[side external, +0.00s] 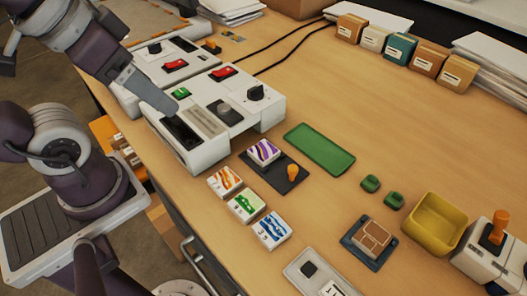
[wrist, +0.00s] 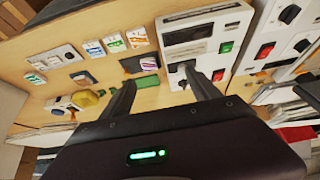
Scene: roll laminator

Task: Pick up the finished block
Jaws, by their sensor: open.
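A block with a purple, white and yellow striped top (side external: 263,151) sits on a dark plate (side external: 287,183) with an orange knob, just in front of the white laminator (side external: 262,115). It also shows in the wrist view (wrist: 149,63). Orange (side external: 225,181), green (side external: 246,205) and blue (side external: 271,230) patterned blocks lie in a row nearer the table edge. No label shows which block is the finished one. My gripper (side external: 170,106) is over the laminator's front, away from the striped block. In the wrist view my gripper (wrist: 157,77) has its fingers spread, with nothing between them.
A green tray (side external: 319,149) lies right of the plate. Two small green pieces (side external: 371,183), a yellow bin (side external: 435,222), a brown block (side external: 375,236) on a dark base and an orange-handled device (side external: 490,257) stand farther right. Boxes (side external: 400,50) line the back; the middle table is clear.

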